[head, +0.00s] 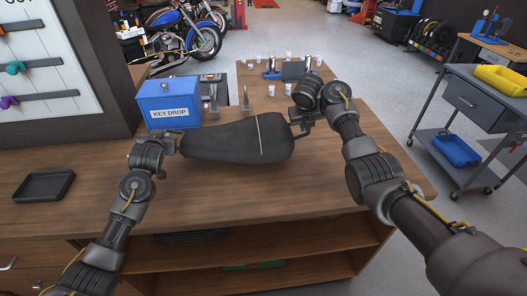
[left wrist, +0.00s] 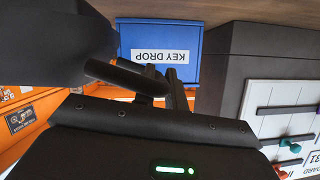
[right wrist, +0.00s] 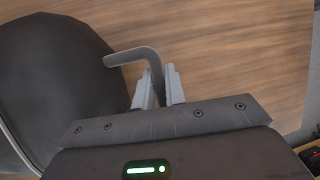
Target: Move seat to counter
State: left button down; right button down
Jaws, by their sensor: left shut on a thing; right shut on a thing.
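The black motorcycle seat (head: 235,141) is over the wooden counter (head: 270,190), lying lengthwise between my two grippers; I cannot tell whether it touches the top. My left gripper (head: 176,142) is at its left end. In the left wrist view its fingers (left wrist: 174,88) are shut on a dark bent handle (left wrist: 125,78). My right gripper (head: 302,130) is at the seat's right end. In the right wrist view its fingers (right wrist: 158,88) are shut on a grey bent handle (right wrist: 135,55) beside the seat (right wrist: 55,80).
A blue key drop box (head: 169,103) stands just behind the seat's left part. Small cups (head: 272,90) and a blue-based item (head: 271,74) are at the counter's back. A black tray (head: 44,186) lies at left. The counter front is clear. A grey cart (head: 470,105) stands right.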

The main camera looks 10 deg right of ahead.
pick_arm(q)
jog(key=shift+s+r, duration=0.1)
jog(key=shift+r, duration=0.2)
pick_arm(e)
jog(key=shift+s+d+r, duration=0.1)
jog(key=shift+r, duration=0.15)
pick_arm(q)
jog(key=shift+f, duration=0.2)
pick_arm(e)
jog(key=shift+f, duration=0.15)
